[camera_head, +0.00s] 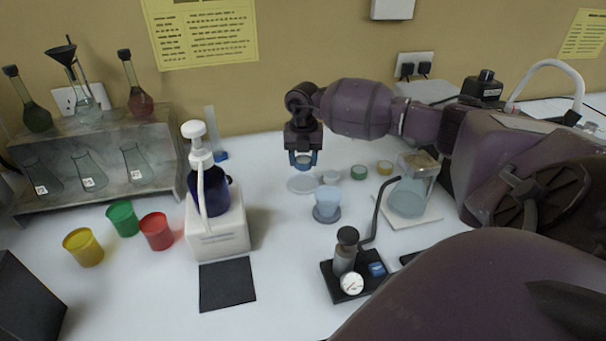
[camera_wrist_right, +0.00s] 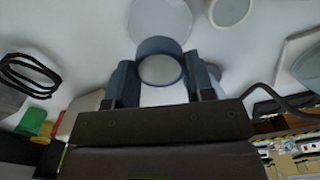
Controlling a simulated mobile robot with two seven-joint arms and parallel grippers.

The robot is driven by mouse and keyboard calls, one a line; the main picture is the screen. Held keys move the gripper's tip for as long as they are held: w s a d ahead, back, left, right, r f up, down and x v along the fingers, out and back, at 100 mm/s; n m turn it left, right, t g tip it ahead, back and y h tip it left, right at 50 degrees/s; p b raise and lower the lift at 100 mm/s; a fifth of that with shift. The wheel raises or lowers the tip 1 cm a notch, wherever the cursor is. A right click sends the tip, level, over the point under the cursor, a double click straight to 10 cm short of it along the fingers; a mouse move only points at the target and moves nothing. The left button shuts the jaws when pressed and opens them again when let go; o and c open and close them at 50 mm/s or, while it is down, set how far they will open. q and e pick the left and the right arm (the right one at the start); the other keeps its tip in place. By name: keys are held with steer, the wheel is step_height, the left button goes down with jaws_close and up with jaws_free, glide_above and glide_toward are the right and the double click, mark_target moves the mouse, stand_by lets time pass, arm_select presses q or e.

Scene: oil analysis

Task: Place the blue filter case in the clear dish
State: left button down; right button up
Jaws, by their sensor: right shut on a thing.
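My right gripper (camera_head: 303,163) is shut on the blue filter case (camera_head: 302,160), a short ring-shaped piece. In the right wrist view, the case (camera_wrist_right: 159,47) sits between the two fingers of the gripper (camera_wrist_right: 163,84), with a pale round face showing. The clear dish (camera_head: 301,184) is a flat round dish on the white table, just below the held case in the head view. In the right wrist view, the dish (camera_wrist_right: 160,17) lies just beyond the case. The case appears above the table, apart from the dish. My left gripper is not in view.
A bluish cup (camera_head: 327,203) stands in front. A glass beaker (camera_head: 409,190) and a gauge stand (camera_head: 350,275) are nearby. A pump bottle (camera_head: 207,190) stands left.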

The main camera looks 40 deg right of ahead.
mark_target(303, 184)
step_height(303, 184, down, 6)
steer(key=shift+r, duration=0.15)
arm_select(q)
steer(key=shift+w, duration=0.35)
arm_select(e)
steer(key=o, duration=0.9)
steer(key=shift+r, duration=0.45)
step_height(303, 184, up, 10)
steer(key=shift+f, duration=0.1)
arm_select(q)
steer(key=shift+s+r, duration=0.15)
arm_select(e)
steer(key=shift+r, duration=0.7)
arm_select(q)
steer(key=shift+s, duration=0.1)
